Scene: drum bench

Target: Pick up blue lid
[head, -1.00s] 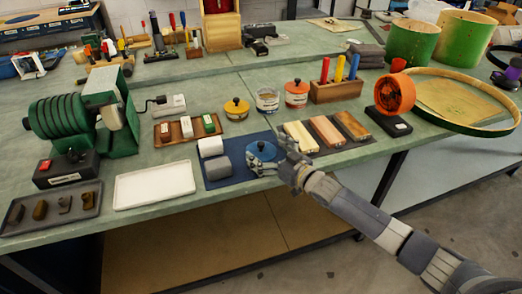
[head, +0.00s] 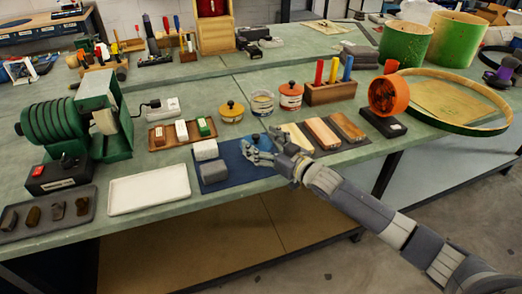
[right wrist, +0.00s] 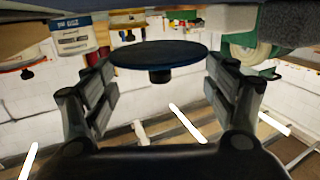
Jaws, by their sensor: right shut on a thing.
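The blue lid (head: 256,138) with its dark knob is over the blue mat (head: 232,178), mostly hidden by my right gripper (head: 262,146) in the head view. In the right wrist view, which is upside down, the round blue lid (right wrist: 160,55) lies between the two fingers of my right gripper (right wrist: 160,66), with its knob pointing away from the mat. The fingers are closed to the lid's edge on both sides. A gap shows between lid and mat, so it seems held a little above it. My left gripper is not in view.
Two grey-white blocks (head: 207,160) sit on the mat's left part. A white tray (head: 149,189) lies further left. A tray of wooden bars (head: 322,133) is close on the right.

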